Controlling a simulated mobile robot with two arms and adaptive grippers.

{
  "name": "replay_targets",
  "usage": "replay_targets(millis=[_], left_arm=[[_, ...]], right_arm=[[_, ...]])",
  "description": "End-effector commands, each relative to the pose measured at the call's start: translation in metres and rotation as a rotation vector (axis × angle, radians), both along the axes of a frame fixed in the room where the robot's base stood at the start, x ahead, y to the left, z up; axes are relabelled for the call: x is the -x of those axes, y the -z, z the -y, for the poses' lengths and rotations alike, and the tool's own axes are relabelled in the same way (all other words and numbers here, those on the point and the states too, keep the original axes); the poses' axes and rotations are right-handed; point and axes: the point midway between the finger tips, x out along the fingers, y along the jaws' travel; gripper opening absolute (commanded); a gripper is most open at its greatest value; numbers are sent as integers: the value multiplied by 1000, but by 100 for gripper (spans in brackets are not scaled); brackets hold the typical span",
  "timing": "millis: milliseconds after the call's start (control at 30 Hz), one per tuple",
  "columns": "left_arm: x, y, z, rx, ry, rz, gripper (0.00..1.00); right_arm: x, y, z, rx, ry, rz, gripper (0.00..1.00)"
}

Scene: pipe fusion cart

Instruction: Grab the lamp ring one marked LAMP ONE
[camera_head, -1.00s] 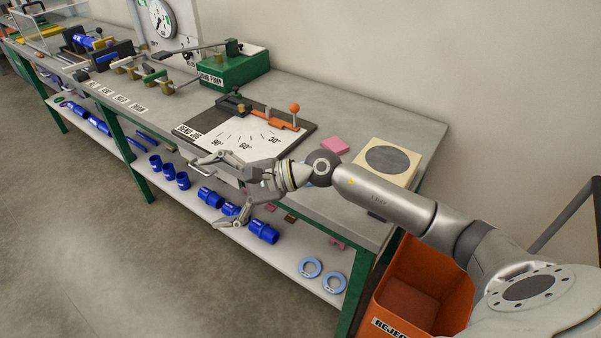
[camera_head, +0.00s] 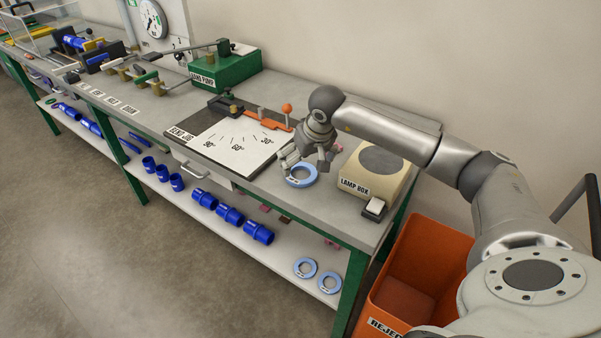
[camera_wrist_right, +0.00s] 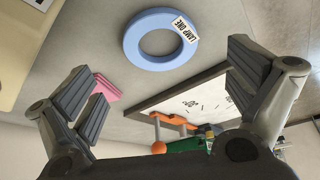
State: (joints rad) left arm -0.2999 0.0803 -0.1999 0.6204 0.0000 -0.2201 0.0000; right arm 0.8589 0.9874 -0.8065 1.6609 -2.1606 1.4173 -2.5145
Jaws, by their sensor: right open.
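The lamp ring one (camera_head: 301,175) is a light blue ring lying flat on the bench top, between the bend jig and the lamp box. In the right wrist view the ring (camera_wrist_right: 160,40) shows its white label reading LAMP ONE, ahead of my fingers. My right gripper (camera_head: 307,163) is open and empty, just above and behind the ring. In the right wrist view its open fingers (camera_wrist_right: 165,95) stand wide apart with the ring between and beyond them, apparently untouched. My left gripper is not in view.
The cream lamp box (camera_head: 372,172) stands right of the ring, the bend jig (camera_head: 235,143) left of it. A pink pad (camera_wrist_right: 106,88) lies nearby. Two more blue rings (camera_head: 316,275) and several blue pipe pieces lie on the lower shelf. An orange reject bin (camera_head: 415,270) stands at the right.

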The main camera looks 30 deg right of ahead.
Motion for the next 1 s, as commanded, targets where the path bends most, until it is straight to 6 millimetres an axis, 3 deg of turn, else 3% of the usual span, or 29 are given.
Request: replay_targets(millis=[400, 733, 1000], left_arm=[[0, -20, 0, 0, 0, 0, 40], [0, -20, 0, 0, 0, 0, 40], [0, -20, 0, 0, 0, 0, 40]], right_arm=[[-18, 44, 1, -4, 2, 0, 100], [-21, 52, 2, -2, 0, 2, 100], [-21, 51, 2, -2, 0, 2, 65]])
